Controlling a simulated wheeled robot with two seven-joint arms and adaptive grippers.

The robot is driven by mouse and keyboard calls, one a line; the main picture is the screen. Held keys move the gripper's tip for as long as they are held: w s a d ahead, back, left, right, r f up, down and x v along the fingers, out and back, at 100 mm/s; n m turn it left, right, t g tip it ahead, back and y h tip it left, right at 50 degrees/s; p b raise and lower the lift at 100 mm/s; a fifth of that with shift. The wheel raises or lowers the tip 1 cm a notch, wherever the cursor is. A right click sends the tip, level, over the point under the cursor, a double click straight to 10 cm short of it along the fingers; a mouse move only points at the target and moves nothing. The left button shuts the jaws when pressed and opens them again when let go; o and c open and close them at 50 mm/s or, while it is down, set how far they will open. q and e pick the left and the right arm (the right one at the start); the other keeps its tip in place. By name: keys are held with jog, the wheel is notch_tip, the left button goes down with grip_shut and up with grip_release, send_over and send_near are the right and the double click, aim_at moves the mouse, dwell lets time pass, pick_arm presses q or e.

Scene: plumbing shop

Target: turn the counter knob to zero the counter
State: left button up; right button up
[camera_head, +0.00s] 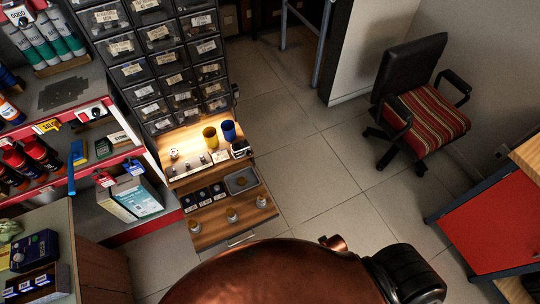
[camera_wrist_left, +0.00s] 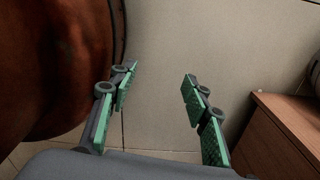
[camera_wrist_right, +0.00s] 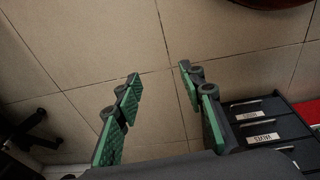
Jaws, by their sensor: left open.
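A small device with a white face that seems to read 0000 (camera_head: 18,15) is at the top left corner of the head view, partly cut off. It may be the counter; I cannot make out a knob on it. A white device with a dark round part (camera_head: 97,113) sits on the red shelf edge below; I cannot tell what it is. My left gripper (camera_wrist_left: 160,75) is open and empty over bare floor in the left wrist view. My right gripper (camera_wrist_right: 159,72) has its fingers apart and empty, also over floor. Neither gripper shows in the head view.
A shelf unit with a red edge (camera_head: 60,191) holds cans and bottles on the left. A drawer cabinet (camera_head: 158,55) and a wooden stand (camera_head: 245,215) with cups and small parts stand beside it. An office chair (camera_head: 425,112) is at right. The tiled floor between is clear.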

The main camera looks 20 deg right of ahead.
jog(key=w+d+r+n+t+h, duration=0.15)
jog(key=w+r, duration=0.25)
jog(key=r, duration=0.7)
jog(key=w+r+n+t, duration=0.1)
jog(key=w+r+n, duration=0.25)
jog(key=r, duration=0.75)
jog(key=n+t, duration=0.7)
jog(key=n, duration=1.7)
send_near(250, 154)
jog(key=s+d+f, duration=0.3)
jog(key=s+d, duration=0.2)
jog(key=d, duration=0.3)
jog(key=w+a+n+t+y, duration=0.1)
jog(key=w+a+n+t, duration=0.1)
jog(key=w+a+n, duration=0.5)
jog(key=shift+n, duration=0.6)
jog(key=b+x, duration=0.2)
jog(key=x, duration=0.3)
jog(key=shift+w+f+b, duration=0.15)
jog(key=shift+w+b, duration=0.2)
jog(key=shift+b, duration=0.05)
pick_arm(q)
notch_tip(250, 154, down, 3)
jog(key=shift+r, duration=0.15)
pick_arm(e)
jog(key=shift+c, duration=0.7)
